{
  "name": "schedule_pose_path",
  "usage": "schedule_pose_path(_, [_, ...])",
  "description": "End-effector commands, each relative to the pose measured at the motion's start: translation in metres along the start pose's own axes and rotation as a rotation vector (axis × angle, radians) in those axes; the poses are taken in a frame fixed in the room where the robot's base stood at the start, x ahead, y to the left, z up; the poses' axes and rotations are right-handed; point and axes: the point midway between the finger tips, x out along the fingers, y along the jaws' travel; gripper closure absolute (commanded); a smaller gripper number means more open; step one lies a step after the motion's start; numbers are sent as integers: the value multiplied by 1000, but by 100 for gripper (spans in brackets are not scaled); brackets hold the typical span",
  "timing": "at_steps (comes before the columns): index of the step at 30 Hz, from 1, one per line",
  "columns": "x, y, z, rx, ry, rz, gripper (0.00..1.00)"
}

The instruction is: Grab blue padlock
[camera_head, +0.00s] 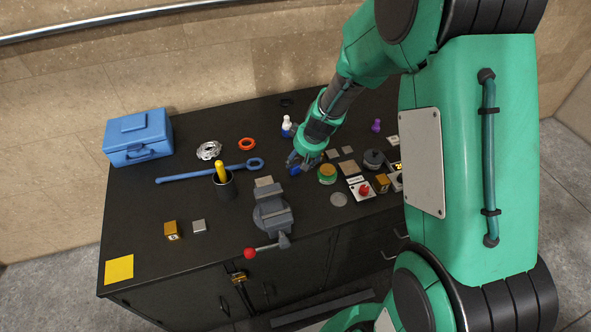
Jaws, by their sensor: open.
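A small blue object (295,171), which looks like the blue padlock, lies on the dark bench top near the middle. My green arm reaches down from the upper right. My gripper (297,163) is right at the blue object, with its fingers over or around it. The jaws are open. The fingers hide part of the blue object, and I cannot tell whether they touch it.
A small white bottle (287,126) stands just behind my gripper. A green-and-orange round item (327,174) is close on its right. The grey vise (272,213) is in front. A blue wrench (205,172) and a blue toolbox (138,137) lie to the left.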

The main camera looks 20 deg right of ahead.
Motion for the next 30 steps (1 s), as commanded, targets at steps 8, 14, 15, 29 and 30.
schedule_pose_path(8, [5, 0, 0, -1, 0, 0, 44])
schedule_pose_path(14, [6, 0, 0, -1, -1, 0, 44])
schedule_pose_path(15, [7, 0, 0, -1, -1, 0, 44])
schedule_pose_path(29, [50, 0, -2, -1, -1, 0, 44])
schedule_pose_path(30, [52, 0, -2, 0, -1, 0, 44])
